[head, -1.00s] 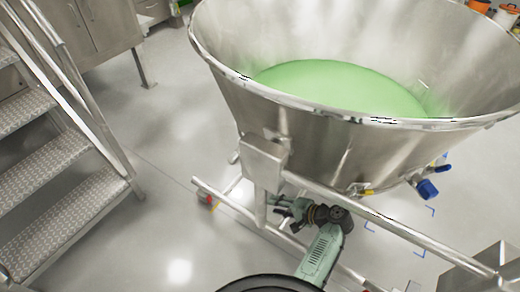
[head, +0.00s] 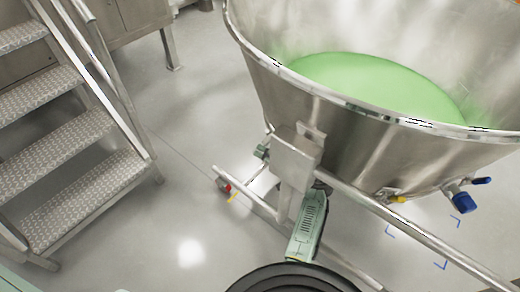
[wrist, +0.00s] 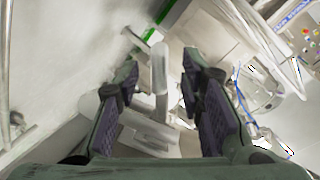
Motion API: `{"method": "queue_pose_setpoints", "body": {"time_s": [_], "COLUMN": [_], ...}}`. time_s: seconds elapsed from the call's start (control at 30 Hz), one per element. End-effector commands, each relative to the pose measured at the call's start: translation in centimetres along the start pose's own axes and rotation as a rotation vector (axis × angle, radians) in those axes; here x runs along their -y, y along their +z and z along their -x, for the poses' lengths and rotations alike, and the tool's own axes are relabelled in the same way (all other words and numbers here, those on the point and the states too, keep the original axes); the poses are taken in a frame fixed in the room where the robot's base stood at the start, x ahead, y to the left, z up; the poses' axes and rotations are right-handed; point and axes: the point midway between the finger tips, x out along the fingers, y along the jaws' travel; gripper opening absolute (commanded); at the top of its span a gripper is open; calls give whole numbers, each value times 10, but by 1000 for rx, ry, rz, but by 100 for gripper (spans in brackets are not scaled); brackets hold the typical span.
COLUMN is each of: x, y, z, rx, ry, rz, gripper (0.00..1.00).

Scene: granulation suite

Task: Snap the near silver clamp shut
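I cannot pick out the near silver clamp for certain in either view. In the wrist view, the two dark pads of my gripper (wrist: 158,80) stand wide apart. A pale bar-like shape (wrist: 160,68) shows between them, and I cannot tell if it is the clamp or how far off it is. In the head view, my green arm link (head: 309,225) goes up behind the steel bracket of the hopper stand. The bracket hides most of my gripper there. A small greenish part (head: 262,151), probably my gripper, shows left of the bracket.
A large steel hopper (head: 335,135) holds green material (head: 375,85). A stand rail (head: 400,225) runs below it. A blue-handled valve (head: 460,200) and a yellow part (head: 396,198) sit under the hopper. Steel steps (head: 70,150) stand left, with open floor (head: 190,200) between.

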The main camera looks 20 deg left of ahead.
Motion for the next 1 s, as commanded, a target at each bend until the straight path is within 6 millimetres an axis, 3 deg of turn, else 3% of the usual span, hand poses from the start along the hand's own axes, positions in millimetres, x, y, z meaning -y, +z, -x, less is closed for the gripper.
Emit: {"method": "queue_pose_setpoints", "body": {"time_s": [0.2,0.57,1.0], "x": [0,0,0], "y": [0,0,0], "z": [-27,-33,-33], "rx": [1,0,0], "ry": [-1,1,1], "rz": [-1,-1,-1], "gripper": [35,35,7]}}
